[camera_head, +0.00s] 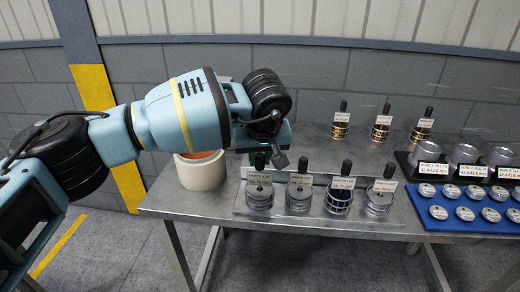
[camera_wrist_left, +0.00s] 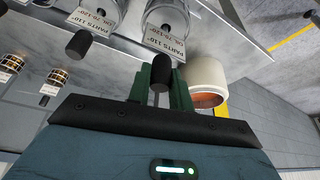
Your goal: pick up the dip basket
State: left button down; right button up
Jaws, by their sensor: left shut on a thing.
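The dip basket (camera_head: 259,195) is the leftmost of a row of clear jar-like baskets, upright, with a black knob and a white label. In the left wrist view, the green fingers (camera_wrist_left: 160,90) stand on either side of the black knob of the basket (camera_wrist_left: 166,14). In the head view the fingers are partly hidden by the wrist. I cannot tell whether the basket is lifted off its tray. My right gripper is in neither view.
Several similar baskets (camera_head: 299,196) stand close to the right on a clear tray (camera_head: 330,218). A cream pot (camera_head: 200,173) stands left, near the grey table's edge. Gold-banded pieces (camera_head: 341,123) are behind. A blue board (camera_head: 455,226) with discs lies right.

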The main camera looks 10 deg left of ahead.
pick_arm(q)
jog(key=s+d+r, duration=0.1)
jog(key=s, duration=0.9)
jog(key=shift+s+d+r, duration=0.25)
jog(key=shift+r, duration=0.05)
